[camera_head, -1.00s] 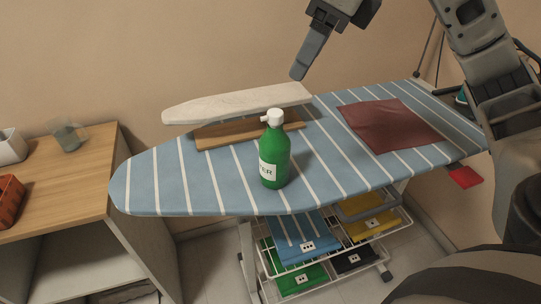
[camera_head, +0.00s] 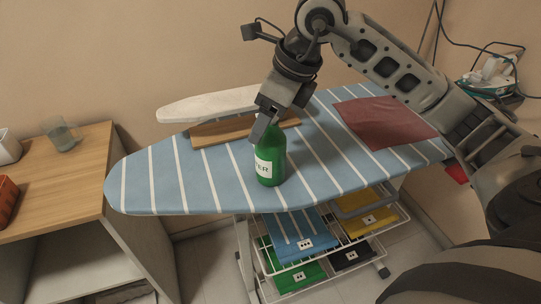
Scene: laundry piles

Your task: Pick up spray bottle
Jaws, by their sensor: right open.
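The green spray bottle (camera_head: 271,162) stands upright on the blue striped ironing board (camera_head: 205,183), with part of its white label showing. My right gripper (camera_head: 262,128) is at the top of the bottle, pointing down, and is open. One finger shows in front of the bottle's upper left side. The bottle's white spray head is hidden behind the gripper. I cannot tell whether the fingers touch the bottle. My left gripper is not in view.
A small sleeve board (camera_head: 205,104) with a wooden base stands behind the bottle. A dark red folded cloth (camera_head: 384,123) lies to the right. A wire rack (camera_head: 335,262) with folded clothes is below. A wooden cabinet (camera_head: 65,175) with a glass stands at left.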

